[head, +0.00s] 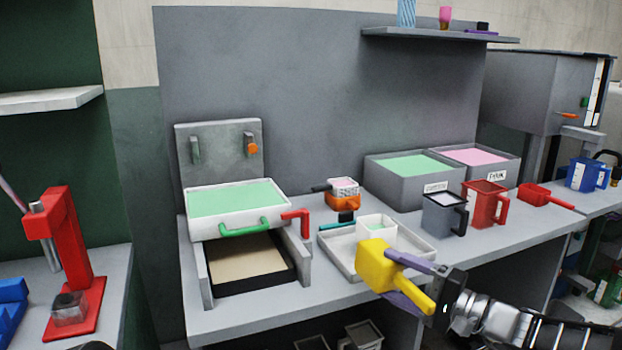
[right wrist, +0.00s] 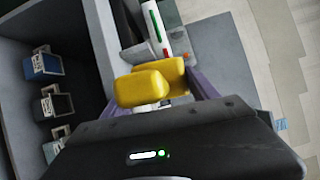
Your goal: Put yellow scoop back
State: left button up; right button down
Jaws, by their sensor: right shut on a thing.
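The yellow scoop (head: 372,262) is held by my right gripper (head: 400,278), whose purple fingers close on it. In the head view its square cup is at the left, and its handle points down to the right. The scoop is in front of a shallow white tray (head: 415,243) and seems raised above the bench's front edge. In the right wrist view the yellow scoop (right wrist: 145,87) sits between the fingers of my right gripper (right wrist: 160,95). I do not see my left gripper.
The bench holds a press with green foam (head: 236,198), a white cup (head: 377,230) in the tray, a grey jug (head: 438,215), a red jug (head: 481,208) and a red scoop (head: 536,193). Bins of green powder (head: 415,166) and pink powder (head: 474,156) stand behind.

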jog(key=s+d+f, duration=0.1)
jog(key=s+f, duration=0.3)
jog(key=f, duration=0.4)
jog(key=s+d+f, duration=0.1)
jog(key=s+f, duration=0.3)
jog(key=f, duration=0.4)
jog(key=s+d+f+g, duration=0.1)
jog(key=s+f, duration=0.3)
jog(key=f, duration=0.4)
jog(key=shift+s+d+f+n+y, duration=0.2)
jog(key=shift+s+n+y, duration=0.1)
jog(key=shift+s+y, duration=0.1)
jog(key=shift+w+r, duration=0.1)
notch_tip(320, 180, up, 12)
jog(key=p, duration=1.2)
jog(key=shift+w+d+r, duration=0.15)
